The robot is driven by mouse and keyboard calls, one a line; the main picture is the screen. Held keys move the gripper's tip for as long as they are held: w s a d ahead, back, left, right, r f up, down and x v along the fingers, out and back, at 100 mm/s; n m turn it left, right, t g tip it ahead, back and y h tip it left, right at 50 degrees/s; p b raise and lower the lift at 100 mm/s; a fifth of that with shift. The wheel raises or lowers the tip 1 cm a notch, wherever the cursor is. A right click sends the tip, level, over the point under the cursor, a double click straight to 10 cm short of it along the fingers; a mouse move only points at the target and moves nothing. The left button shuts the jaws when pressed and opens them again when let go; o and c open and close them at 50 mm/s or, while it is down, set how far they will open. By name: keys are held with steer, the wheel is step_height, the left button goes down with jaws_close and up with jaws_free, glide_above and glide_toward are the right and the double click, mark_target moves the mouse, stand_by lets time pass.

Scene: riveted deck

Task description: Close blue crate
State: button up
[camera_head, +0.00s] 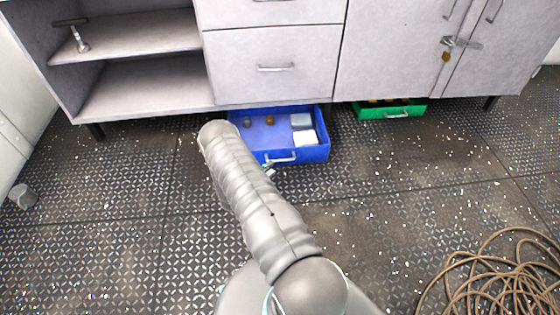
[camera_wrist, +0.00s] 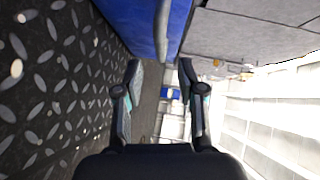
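The blue crate (camera_head: 318,153) is pulled out from under the grey cabinet, its front handle (camera_head: 281,158) facing me. A white box, a grey-blue box and small round items lie inside it. In the wrist view the crate's blue front (camera_wrist: 130,18) and its pale handle (camera_wrist: 162,32) are at the top, just beyond the fingertips. My gripper (camera_wrist: 159,66) is open, with nothing between its fingers. In the head view my arm hides part of the crate's left side, and only a bit of the gripper (camera_head: 268,171) shows near the handle.
A green crate (camera_head: 391,114) sits mostly under the cabinet (camera_head: 275,75) to the right. A coiled brown hose (camera_head: 495,280) lies at the lower right. A small grey object (camera_head: 22,196) is on the floor at the left. The patterned deck in front of the crates is otherwise clear.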

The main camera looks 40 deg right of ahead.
mark_target(280, 160)
steer(key=x, duration=0.7)
steer(key=shift+d, duration=0.1)
jaws_close()
